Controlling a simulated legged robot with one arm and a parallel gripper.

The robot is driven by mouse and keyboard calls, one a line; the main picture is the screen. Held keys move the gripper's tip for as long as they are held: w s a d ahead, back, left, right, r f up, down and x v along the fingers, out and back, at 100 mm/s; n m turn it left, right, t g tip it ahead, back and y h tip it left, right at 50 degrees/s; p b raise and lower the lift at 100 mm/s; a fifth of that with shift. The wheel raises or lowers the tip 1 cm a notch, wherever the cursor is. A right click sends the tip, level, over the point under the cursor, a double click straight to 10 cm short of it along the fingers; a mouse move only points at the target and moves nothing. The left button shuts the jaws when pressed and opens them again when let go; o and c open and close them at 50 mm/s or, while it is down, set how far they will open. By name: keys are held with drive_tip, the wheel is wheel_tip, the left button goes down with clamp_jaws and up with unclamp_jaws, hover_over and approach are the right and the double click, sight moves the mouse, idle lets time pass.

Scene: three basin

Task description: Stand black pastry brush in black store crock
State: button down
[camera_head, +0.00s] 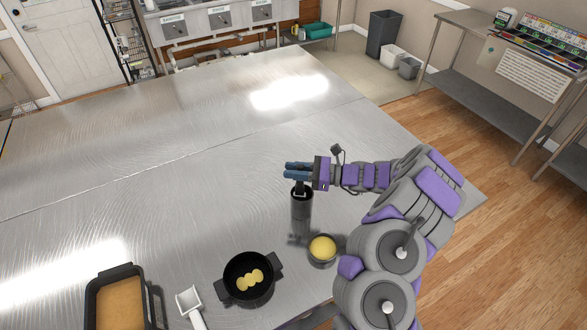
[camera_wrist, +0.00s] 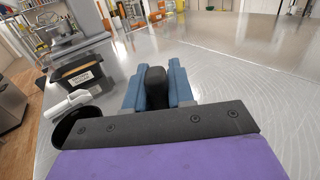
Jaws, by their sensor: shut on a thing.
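The black pastry brush (camera_wrist: 155,88) is between the blue fingers of my gripper (camera_head: 296,171), which are shut on it. In the wrist view its rounded black end shows between the fingertips (camera_wrist: 154,85). In the head view a dark part of the brush (camera_head: 300,186) hangs below the fingers at the crock's mouth. The black store crock (camera_head: 301,215) is a tall dark cylinder standing upright on the metal table, right below my gripper. How far the brush reaches inside the crock is hidden.
On the metal table (camera_head: 180,150), a small round tub with yellow contents (camera_head: 322,248) stands right of the crock. The table's far and left areas are clear.

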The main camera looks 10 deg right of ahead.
drive_tip(key=shift+f, duration=0.45)
drive_tip(key=shift+a+f+b, duration=0.1)
drive_tip(key=shift+f+b, duration=0.6)
drive_tip(key=shift+f, duration=0.45)
drive_tip(key=c, duration=0.9)
unclamp_jaws()
drive_tip(key=shift+p+v, duration=0.55)
drive_tip(key=shift+v, duration=1.05)
